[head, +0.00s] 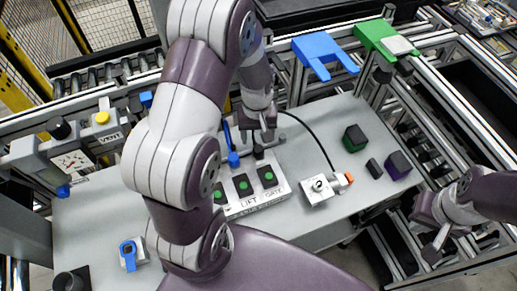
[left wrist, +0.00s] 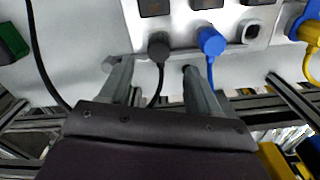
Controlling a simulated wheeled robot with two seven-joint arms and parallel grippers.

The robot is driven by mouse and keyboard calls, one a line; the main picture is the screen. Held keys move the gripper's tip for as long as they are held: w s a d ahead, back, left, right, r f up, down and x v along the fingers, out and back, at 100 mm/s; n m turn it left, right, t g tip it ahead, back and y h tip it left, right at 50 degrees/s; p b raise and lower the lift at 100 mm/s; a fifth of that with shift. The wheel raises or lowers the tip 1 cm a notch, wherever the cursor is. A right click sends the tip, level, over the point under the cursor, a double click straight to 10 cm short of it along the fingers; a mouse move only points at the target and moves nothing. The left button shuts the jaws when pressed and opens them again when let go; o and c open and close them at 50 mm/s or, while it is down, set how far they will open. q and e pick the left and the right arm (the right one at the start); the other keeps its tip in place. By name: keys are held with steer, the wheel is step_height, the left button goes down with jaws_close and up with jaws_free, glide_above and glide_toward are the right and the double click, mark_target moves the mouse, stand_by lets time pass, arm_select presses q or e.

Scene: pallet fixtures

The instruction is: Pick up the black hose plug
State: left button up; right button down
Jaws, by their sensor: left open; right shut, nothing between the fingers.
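The black hose plug (left wrist: 158,46) sits at the edge of the light panel in the left wrist view, with its black hose (left wrist: 157,85) trailing down between my fingers. In the head view the plug is mostly hidden by my left gripper (head: 258,142). My left gripper (left wrist: 158,85) is open; its fingers are either side of the hose, with the plug just beyond the tips. I cannot tell whether either finger touches it. My right gripper (head: 432,248) is shut and empty at the right, away from the plug.
A blue plug (left wrist: 212,41) is close beside my right-hand finger in the left wrist view; an empty socket (left wrist: 253,31) lies past it. The lift gate panel (head: 268,200) has several green-marked buttons. A green block (head: 354,138) and purple block (head: 398,165) stand on the table.

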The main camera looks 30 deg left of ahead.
mark_target(258, 148)
arm_select(q)
steer(key=shift+f, duration=0.6)
steer(key=f, duration=0.1)
steer(key=f+p, duration=0.1)
steer(key=f, duration=0.1)
steer(key=f+p, duration=0.1)
steer(key=f, duration=0.1)
steer(key=shift+s+d, duration=0.2)
steer(key=shift+d, duration=0.05)
steer(key=shift+w+f, duration=0.1)
steer(key=shift+f, duration=0.3)
steer(key=c, duration=1.1)
